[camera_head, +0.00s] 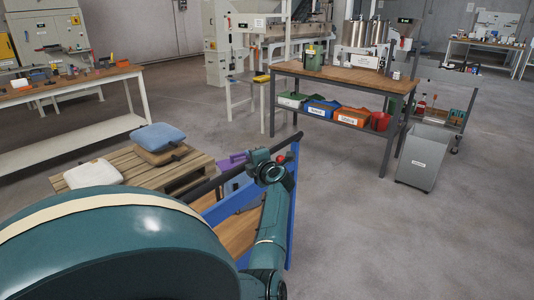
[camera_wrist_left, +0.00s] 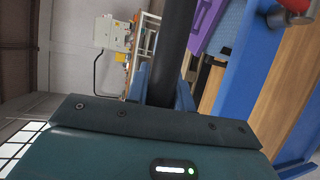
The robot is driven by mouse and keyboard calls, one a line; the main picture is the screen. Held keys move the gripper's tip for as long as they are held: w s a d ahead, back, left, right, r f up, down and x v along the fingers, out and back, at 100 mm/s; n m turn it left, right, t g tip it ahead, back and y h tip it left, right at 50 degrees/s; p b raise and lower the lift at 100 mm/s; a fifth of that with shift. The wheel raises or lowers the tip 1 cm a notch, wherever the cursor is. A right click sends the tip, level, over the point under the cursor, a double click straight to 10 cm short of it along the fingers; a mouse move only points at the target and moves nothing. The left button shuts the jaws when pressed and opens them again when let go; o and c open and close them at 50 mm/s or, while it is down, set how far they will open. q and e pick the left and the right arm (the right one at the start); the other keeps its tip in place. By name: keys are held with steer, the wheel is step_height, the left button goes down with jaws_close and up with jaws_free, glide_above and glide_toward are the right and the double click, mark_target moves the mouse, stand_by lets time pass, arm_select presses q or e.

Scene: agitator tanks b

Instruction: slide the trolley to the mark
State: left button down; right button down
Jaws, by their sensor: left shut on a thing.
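The trolley (camera_head: 293,215) has a blue frame, a wooden deck and a long black handle bar (camera_head: 215,182). It stands just in front of me, partly hidden by my arm and body. My left gripper (camera_head: 258,159) is at the handle bar and shut on it. In the left wrist view the bar runs up from between the fingers (camera_wrist_left: 163,92), with the blue frame (camera_wrist_left: 243,75) and deck to the right. A purple thing (camera_head: 234,160) shows beyond the bar. I cannot make out the mark. My right gripper is out of view.
A wooden pallet (camera_head: 190,172) with cushion-like sacks lies left of the trolley. A workbench (camera_head: 345,76) with coloured bins below stands ahead, with a grey bin (camera_head: 423,157) at its right. Another bench (camera_head: 75,85) is at the left.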

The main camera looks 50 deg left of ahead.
arm_select(q)
steer(key=s+a, duration=0.1)
steer(key=a, duration=0.6)
steer(key=shift+s, duration=0.3)
steer(key=shift+r, duration=0.1)
steer(key=c, duration=1.2)
jaws_free()
steer(key=shift+d, duration=0.1)
steer(key=p+v, duration=0.2)
steer(key=v, duration=1.1)
